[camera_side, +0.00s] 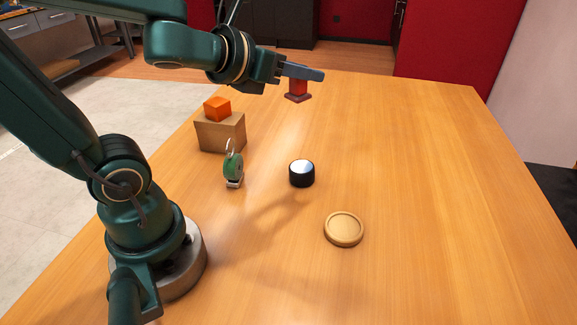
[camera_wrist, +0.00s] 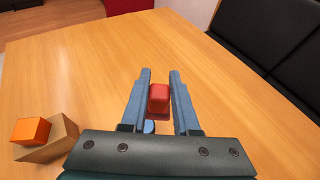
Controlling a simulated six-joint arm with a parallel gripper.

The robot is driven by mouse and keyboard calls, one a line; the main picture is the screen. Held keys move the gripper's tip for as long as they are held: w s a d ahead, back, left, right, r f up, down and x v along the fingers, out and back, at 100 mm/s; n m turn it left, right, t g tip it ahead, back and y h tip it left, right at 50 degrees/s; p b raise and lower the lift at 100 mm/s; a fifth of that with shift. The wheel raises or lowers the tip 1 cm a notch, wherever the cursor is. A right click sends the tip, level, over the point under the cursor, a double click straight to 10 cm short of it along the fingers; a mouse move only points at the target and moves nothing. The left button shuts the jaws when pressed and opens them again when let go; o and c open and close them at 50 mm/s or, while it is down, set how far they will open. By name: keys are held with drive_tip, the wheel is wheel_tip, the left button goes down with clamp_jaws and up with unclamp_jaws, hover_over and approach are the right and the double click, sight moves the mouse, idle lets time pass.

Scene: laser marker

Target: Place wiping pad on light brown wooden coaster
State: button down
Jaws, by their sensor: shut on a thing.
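The wiping pad appears to be the red block with a wider, darker flat base (camera_side: 298,90). My gripper (camera_side: 303,73) is shut on its upper part and holds it in the air above the far part of the table. In the wrist view the red block (camera_wrist: 159,96) sits between the two blue-grey fingers (camera_wrist: 160,90). The light brown wooden coaster (camera_side: 343,229) is round with a raised rim. It lies flat and empty on the near part of the table, well apart from my gripper. The coaster does not show in the wrist view.
A black round object with a pale top (camera_side: 302,173) stands between the pad and the coaster in the side view. A green tape dispenser (camera_side: 233,168) is left of it. A cardboard box (camera_side: 220,133) carries an orange cube (camera_side: 217,108). The table's right side is clear.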

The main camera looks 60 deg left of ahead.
drive_tip(key=shift+s+d+f+m+h, duration=0.15)
drive_tip(key=shift+s+d+m+h, duration=0.1)
drive_tip(key=shift+d+m+h, duration=0.25)
drive_tip(key=shift+s+d+f, duration=0.25)
drive_tip(key=shift+d+f, duration=0.15)
drive_tip(key=shift+f, duration=0.05)
drive_tip(key=shift+w+r+m+h, duration=0.2)
drive_tip(key=shift+w+m+h, duration=0.1)
drive_tip(key=shift+m+h, duration=0.4)
drive_tip(key=shift+w+a+r+h, duration=0.3)
drive_tip(key=shift+r+h, duration=0.1)
drive_tip(key=shift+r, duration=0.2)
drive_tip(key=shift+w+r+m+h, duration=0.15)
drive_tip(key=shift+r+m+h, duration=0.15)
drive_tip(key=shift+r+m, duration=0.2)
drive_tip(key=r+m+h, duration=0.1)
drive_tip(key=h, duration=0.1)
drive_tip(key=m+g+h, duration=1)
drive_tip(key=m+g, duration=0.3)
drive_tip(key=m, duration=0.3)
hover_over(347, 229)
wheel_tip(347, 229, down, 18)
drive_tip(key=shift+f, duration=1.95)
